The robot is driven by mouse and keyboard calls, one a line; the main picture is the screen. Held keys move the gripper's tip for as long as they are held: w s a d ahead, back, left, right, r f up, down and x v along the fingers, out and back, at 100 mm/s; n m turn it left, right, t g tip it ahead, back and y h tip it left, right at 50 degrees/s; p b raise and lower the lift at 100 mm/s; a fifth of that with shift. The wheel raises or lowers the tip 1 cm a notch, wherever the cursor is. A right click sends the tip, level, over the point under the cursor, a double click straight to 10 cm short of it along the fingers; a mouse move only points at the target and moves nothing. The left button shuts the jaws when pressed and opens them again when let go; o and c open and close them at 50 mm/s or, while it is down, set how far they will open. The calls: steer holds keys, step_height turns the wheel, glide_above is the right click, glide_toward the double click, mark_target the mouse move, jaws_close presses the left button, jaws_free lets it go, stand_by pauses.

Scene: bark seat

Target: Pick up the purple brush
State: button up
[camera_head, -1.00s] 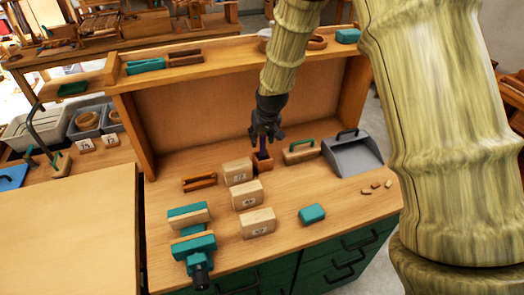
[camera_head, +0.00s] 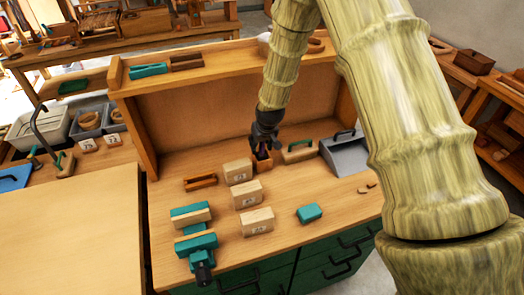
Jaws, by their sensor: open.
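The purple brush (camera_head: 262,154) shows as a small dark purple piece standing in a small brown wooden holder (camera_head: 263,166) on the workbench. My gripper (camera_head: 264,149) points down right over the holder, with its dark fingers around or just beside the top of the brush. The fingers are open. They hide most of the brush, and I cannot tell whether they touch it.
Wooden blocks (camera_head: 254,221) stand in front and left of the holder. A teal vise (camera_head: 197,246) and teal block (camera_head: 309,213) are nearer. The bench's back panel (camera_head: 205,120) rises behind.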

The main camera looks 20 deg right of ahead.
steer(key=shift+f, duration=0.1)
steer(key=shift+c, duration=0.2)
jaws_close()
